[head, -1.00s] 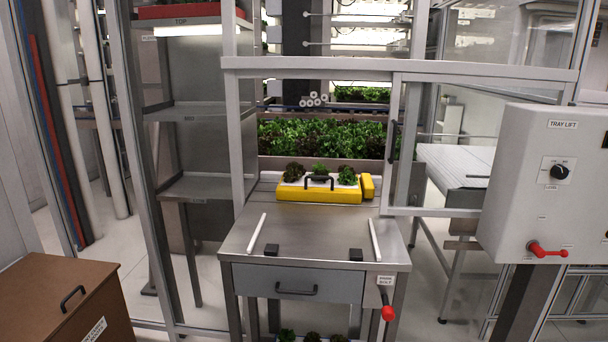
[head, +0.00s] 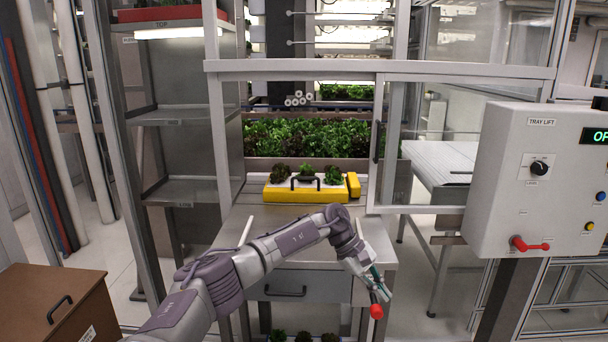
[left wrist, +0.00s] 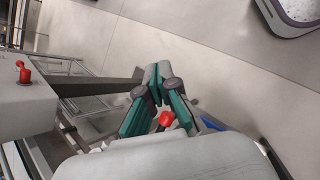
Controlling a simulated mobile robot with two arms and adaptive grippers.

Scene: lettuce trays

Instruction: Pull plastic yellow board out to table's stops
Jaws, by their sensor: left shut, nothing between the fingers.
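The yellow plastic board (head: 290,195) lies at the back of the steel table (head: 233,248), behind the gate frame's opening. It has a dark handle (head: 305,181) and carries lettuce plants. My left arm reaches across the table, and its gripper (head: 378,290) is shut and empty by the table's front right corner, just above a red knob (head: 376,312) on a lever. In the left wrist view the green-lined fingers (left wrist: 157,80) meet at their tips, with the red knob (left wrist: 166,119) showing between them. My right gripper does not show.
A tray lift box (head: 510,190) with a red lever (head: 528,245) stands at the right. A brown box (head: 40,300) is at the lower left. Steel shelves (head: 180,190) stand left of the table. A drawer (head: 305,290) is under the tabletop.

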